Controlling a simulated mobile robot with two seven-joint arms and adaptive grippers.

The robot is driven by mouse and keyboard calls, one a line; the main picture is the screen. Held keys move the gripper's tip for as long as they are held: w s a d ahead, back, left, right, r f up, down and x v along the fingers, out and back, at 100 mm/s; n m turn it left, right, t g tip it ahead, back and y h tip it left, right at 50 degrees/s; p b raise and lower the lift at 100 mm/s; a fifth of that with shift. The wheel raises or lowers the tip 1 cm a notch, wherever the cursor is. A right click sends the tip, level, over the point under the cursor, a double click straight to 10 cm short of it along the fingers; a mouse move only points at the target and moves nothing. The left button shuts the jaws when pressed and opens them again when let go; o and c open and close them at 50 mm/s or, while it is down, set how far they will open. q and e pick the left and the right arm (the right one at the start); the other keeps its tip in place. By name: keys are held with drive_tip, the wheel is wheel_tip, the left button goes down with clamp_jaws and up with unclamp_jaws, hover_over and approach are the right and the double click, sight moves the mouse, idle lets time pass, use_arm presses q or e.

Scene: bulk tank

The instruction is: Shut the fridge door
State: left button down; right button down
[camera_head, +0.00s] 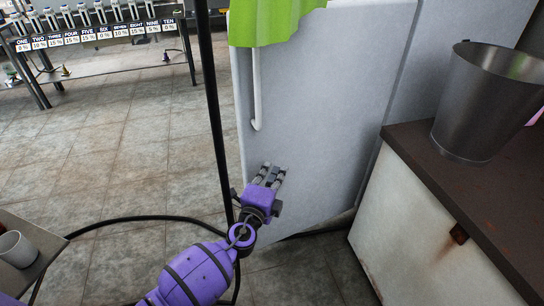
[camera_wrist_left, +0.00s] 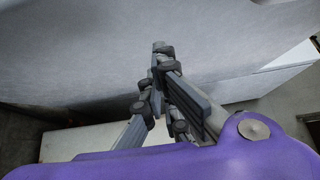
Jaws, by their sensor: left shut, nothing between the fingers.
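The fridge door (camera_head: 335,105) is a tall pale grey panel with a white vertical handle (camera_head: 257,95) near its left edge. A green cloth (camera_head: 268,18) hangs over its top part. I cannot tell how far the door stands open. My left gripper (camera_head: 272,176), on a purple arm, is shut and empty in front of the door's lower left part, below the handle. In the left wrist view the fingers (camera_wrist_left: 162,55) are close to the grey door surface (camera_wrist_left: 80,45); contact is not clear. My right gripper is not in view.
A dark-topped counter (camera_head: 480,215) with a metal bucket (camera_head: 485,110) stands right of the door. A black pole (camera_head: 212,100) rises left of it, with a black hose (camera_head: 140,218) on the tiled floor. A cup (camera_head: 16,249) sits at lower left. Floor is open at left.

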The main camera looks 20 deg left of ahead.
sight(272, 157)
use_arm(q)
drive_tip(key=shift+w+a+b, duration=0.1)
drive_tip(key=shift+w+a, duration=0.4)
drive_tip(key=shift+w, duration=0.5)
drive_tip(key=shift+w+a+b, duration=0.1)
drive_tip(key=shift+w+a, duration=0.35)
drive_tip(key=shift+w, duration=0.6)
drive_tip(key=shift+w+a+b, duration=0.1)
drive_tip(key=shift+w+a, duration=0.4)
drive_tip(key=shift+w, duration=0.5)
